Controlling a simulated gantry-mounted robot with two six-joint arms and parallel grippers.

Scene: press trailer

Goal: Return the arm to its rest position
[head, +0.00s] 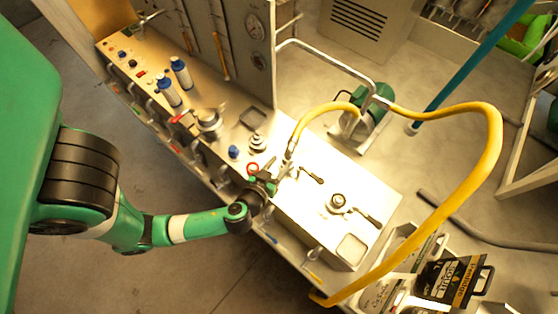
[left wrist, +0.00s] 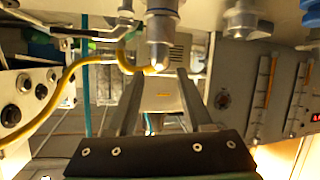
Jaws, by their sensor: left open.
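My green left arm reaches in from the left in the head view. Its left gripper (head: 266,181) is over the near edge of the metal bench (head: 310,215), close to the end of a yellow hose (head: 490,150). In the left wrist view the gripper (left wrist: 158,90) is open, with its two dark fingers apart. A grey metal pipe fitting (left wrist: 161,40) shows beyond the fingers, and I see nothing held between them. Whether the gripper touches the fitting or hose cannot be told. My right gripper is not in view.
Open floor is at lower left.

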